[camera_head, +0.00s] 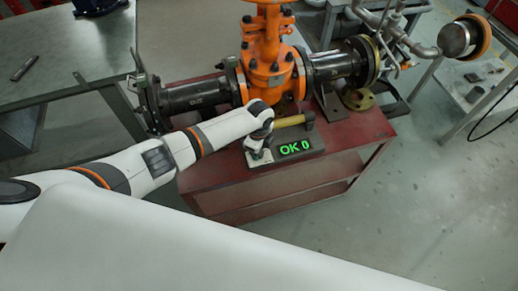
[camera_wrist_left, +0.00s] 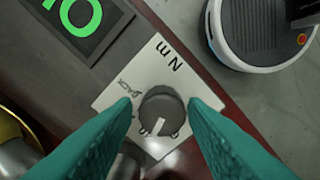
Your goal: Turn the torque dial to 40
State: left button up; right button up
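The torque dial (camera_wrist_left: 162,113) is a dark grey round knob with a white pointer mark, on a white plate (camera_wrist_left: 150,62) printed "N m". The pointer mark is toward the lower part of the wrist picture. My left gripper (camera_wrist_left: 160,103) is open, its teal fingers on either side of the knob; whether they touch it is unclear. In the head view my left gripper (camera_head: 261,150) is over the plate and hides the dial. My right gripper is out of view.
The dial and display sit at the front edge of a red bench (camera_head: 340,140). An orange gate valve (camera_head: 270,65) with black flanged pipes stands behind them. A yellow-handled tool (camera_head: 292,120) lies behind the display. A grey table (camera_head: 60,50) is at the left.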

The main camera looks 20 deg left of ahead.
pick_arm(q)
jog(key=shift+o, duration=0.8)
notch_tip(320, 180, up, 12)
dwell(0.3)
